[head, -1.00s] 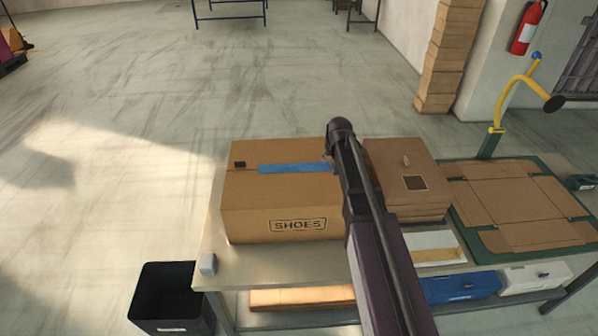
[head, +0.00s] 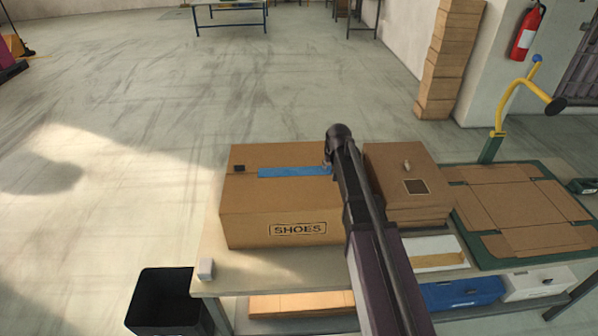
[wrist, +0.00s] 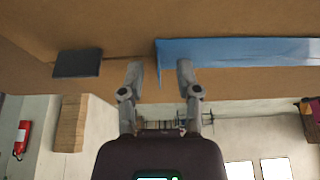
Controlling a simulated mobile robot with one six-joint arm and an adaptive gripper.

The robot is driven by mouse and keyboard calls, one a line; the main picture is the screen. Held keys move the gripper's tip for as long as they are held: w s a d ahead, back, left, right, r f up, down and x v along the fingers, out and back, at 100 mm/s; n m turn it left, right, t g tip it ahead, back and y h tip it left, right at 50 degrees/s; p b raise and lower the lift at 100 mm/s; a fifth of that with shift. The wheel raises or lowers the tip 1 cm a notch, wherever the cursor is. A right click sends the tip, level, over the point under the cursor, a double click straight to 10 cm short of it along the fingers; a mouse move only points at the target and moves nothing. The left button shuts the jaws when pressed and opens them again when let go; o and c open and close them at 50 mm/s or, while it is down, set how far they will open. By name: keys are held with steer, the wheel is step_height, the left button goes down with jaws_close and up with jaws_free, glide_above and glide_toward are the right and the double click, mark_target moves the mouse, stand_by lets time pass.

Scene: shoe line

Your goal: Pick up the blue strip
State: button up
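The blue strip (head: 290,172) lies along the top of the closed cardboard shoe box (head: 285,230). Its right end is hidden behind my arm in the head view. In the wrist view the blue strip (wrist: 250,51) stretches from the middle to the right edge. My gripper (wrist: 161,72) is open, its two fingers apart. The left end of the strip shows between and beside the fingertips; I cannot tell whether they touch it. In the head view my arm hides most of the gripper.
A small dark patch (head: 239,168) is on the box top; it also shows in the wrist view (wrist: 78,63). Stacked brown boxes (head: 405,185) stand right of my arm. A flat cardboard blank (head: 520,205) lies further right. A black bin (head: 165,300) stands at lower left.

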jaws_close()
steer(key=shift+r, duration=0.1)
step_height(320, 180, up, 3)
steer(key=p, duration=0.3)
steer(key=shift+r, duration=0.15)
steer(key=s+d, duration=0.2)
steer(key=s, duration=0.2)
steer(key=s+d+r+p, duration=0.1)
steer(key=s+d, duration=0.2)
steer(key=s, duration=0.2)
steer(key=s+d+p, duration=0.1)
steer(key=s+d, duration=0.1)
steer(key=s, duration=0.3)
steer(key=shift+d+r, duration=0.25)
steer(key=shift+d, duration=0.05)
